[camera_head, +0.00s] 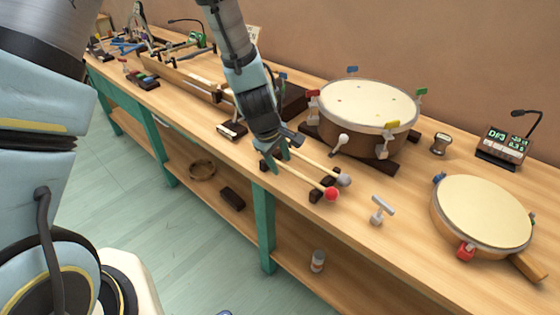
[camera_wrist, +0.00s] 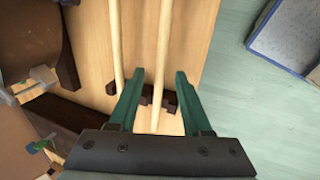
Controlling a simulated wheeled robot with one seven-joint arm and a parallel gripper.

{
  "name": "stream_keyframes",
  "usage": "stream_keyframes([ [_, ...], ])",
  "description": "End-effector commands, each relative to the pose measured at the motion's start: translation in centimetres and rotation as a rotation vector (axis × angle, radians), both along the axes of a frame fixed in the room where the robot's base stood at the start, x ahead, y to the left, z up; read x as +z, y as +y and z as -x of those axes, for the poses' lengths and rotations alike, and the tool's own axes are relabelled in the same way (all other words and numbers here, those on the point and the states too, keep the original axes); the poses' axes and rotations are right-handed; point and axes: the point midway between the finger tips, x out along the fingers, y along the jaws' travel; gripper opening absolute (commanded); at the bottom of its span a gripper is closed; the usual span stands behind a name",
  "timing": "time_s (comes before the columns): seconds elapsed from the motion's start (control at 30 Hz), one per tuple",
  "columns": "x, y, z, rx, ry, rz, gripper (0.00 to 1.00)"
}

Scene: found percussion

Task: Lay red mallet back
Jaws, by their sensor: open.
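The red mallet has a round red head (camera_head: 331,194) and a pale wooden stick (camera_head: 299,182). It lies along the front of the bench, its head end at a dark notched block (camera_head: 315,196). My gripper (camera_head: 277,161) is open at the stick's rear end. In the wrist view the stick (camera_wrist: 164,45) runs between the two open green fingers (camera_wrist: 158,78), with a gap on each side. It passes over a dark notched rest (camera_wrist: 169,101). The red head is out of the wrist view.
A grey-headed mallet (camera_head: 344,180) lies parallel behind the red one. A large drum (camera_head: 368,105) stands behind them. A grey T-shaped key (camera_head: 381,209) and a smaller drum (camera_head: 482,215) lie to the right. The bench's front edge is close.

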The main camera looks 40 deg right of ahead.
Motion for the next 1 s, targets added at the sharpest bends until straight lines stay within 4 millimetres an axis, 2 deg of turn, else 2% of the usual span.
stream_keyframes([
  [0.17, 2.2, 0.6, 0.2, 0.001, -0.003, 0.003, 0.49],
  [0.4, 6.5, 2.0, 0.6, -0.001, -0.003, 0.003, 0.49],
  [0.6, 9.0, 2.8, 0.8, -0.002, -0.002, 0.002, 0.49],
  [0.77, 9.8, 3.2, 0.9, -0.001, -0.001, 0.001, 0.49],
  [1.0, 9.8, 3.2, 0.9, 0.000, 0.000, 0.000, 0.49],
])
